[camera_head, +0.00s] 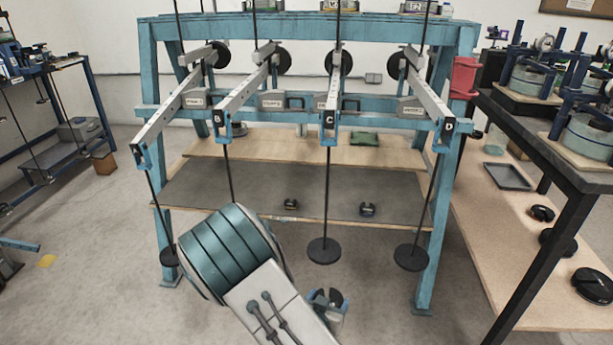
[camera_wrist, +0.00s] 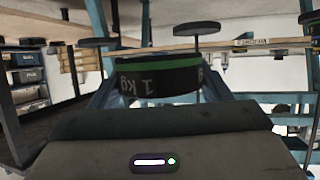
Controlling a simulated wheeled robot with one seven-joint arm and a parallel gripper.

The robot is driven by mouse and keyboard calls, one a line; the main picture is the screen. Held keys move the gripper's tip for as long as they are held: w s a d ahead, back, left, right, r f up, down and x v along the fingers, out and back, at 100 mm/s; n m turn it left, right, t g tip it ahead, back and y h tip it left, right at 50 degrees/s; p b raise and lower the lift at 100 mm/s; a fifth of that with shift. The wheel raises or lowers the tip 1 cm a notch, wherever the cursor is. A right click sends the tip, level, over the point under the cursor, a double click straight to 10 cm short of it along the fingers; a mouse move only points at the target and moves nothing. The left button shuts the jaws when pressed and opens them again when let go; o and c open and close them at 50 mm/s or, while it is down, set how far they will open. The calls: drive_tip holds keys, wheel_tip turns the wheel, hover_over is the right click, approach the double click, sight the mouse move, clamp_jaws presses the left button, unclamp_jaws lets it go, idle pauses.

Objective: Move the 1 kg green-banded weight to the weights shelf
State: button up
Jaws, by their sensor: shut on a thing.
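The weight (camera_wrist: 155,82) is a dark slotted disc with a green band and "1 kg" on its side, seen close in the wrist view. My gripper (camera_wrist: 155,95) is shut on it, with blue fingers on either side of it. In the head view my gripper (camera_head: 329,300) is low in front of the blue lever frame, right of my large teal arm joint. The weight is hard to make out there. No shelf carries a readable "weights shelf" label. A low wooden shelf (camera_head: 485,255) at the right bears several dark slotted weights (camera_head: 541,213).
The blue frame (camera_head: 150,75) carries levers with hanging rods and round black plates (camera_head: 324,251). Its lower grey-topped shelf (camera_head: 250,190) holds two small weights (camera_head: 367,209). A dark bench (camera_head: 540,120) with apparatus stands above the right shelf. Floor shows between frame and bench.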

drive_tip(key=w+d+r+n+t+y, duration=0.1)
drive_tip(key=w+d+r+n+y, duration=0.35)
drive_tip(key=w+d, duration=0.55)
drive_tip(key=s+r+p, duration=0.2)
drive_tip(key=r+p, duration=0.9)
drive_tip(key=r, duration=0.1)
drive_tip(key=s+r+p, duration=0.3)
drive_tip(key=r+p, duration=0.8)
drive_tip(key=r, duration=0.2)
drive_tip(key=shift+a, duration=0.25)
drive_tip(key=shift+p, duration=0.3)
